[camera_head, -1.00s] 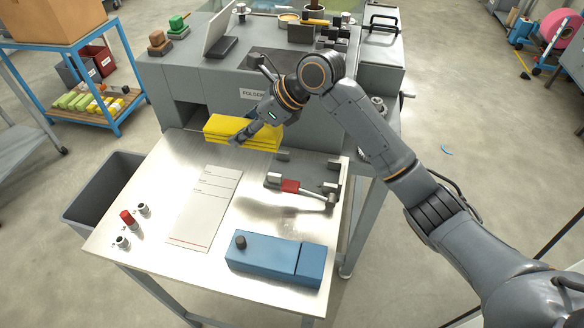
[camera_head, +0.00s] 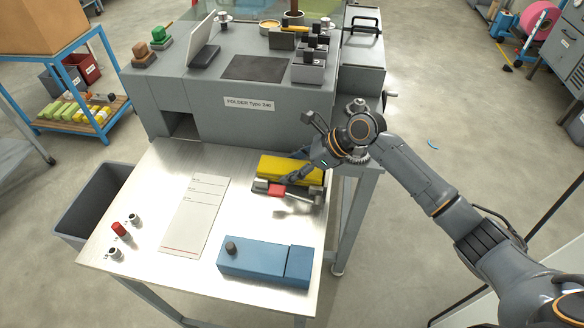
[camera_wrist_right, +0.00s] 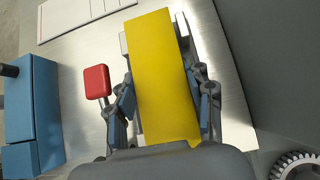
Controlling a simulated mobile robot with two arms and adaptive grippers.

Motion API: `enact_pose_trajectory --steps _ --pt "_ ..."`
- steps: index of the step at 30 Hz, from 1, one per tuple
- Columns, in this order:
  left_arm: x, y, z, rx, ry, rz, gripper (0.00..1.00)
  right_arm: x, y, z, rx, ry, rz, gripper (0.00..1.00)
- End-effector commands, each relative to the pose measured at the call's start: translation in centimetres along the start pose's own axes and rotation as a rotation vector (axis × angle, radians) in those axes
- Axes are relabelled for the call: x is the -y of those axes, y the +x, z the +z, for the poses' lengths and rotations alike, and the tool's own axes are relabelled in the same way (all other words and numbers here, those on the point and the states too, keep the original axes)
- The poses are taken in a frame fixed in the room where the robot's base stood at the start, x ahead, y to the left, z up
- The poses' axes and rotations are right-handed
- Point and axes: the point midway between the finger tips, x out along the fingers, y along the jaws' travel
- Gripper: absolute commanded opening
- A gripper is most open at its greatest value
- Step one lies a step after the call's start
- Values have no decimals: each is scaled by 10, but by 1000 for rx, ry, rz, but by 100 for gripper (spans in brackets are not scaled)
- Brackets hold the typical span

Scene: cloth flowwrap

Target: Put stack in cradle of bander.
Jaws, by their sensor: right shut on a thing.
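The yellow stack (camera_head: 284,165) is in my right gripper (camera_head: 303,178), whose fingers lie on both sides of it. In the right wrist view the stack (camera_wrist_right: 163,70) runs lengthwise between the two fingers. The stack is at the bander's grey cradle (camera_head: 316,191), which has a red pad (camera_head: 277,190) on its near side. The red pad also shows in the right wrist view (camera_wrist_right: 97,82), to the left of the stack. The stack covers much of the cradle, so I cannot tell whether it rests on it. My left gripper is not in view.
A blue box-shaped device (camera_head: 262,262) stands at the table's front. A printed white sheet (camera_head: 195,215) lies left of the cradle. Small knobs, one red (camera_head: 120,230), are at the left edge. The grey folder (camera_head: 215,115) stands behind the table; a grey bin (camera_head: 92,200) is at left.

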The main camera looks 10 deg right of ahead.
Motion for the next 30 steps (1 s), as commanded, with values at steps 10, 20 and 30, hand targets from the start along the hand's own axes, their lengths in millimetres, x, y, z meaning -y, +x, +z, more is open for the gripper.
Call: enact_pose_trajectory --steps 10,20,30 --pt "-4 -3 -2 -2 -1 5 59 0 8 -7 1 0 -2 30" --pt "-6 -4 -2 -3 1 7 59 0 10 -9 1 0 -2 75" --pt "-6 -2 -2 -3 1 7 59 1 0 -8 0 -1 -3 75"
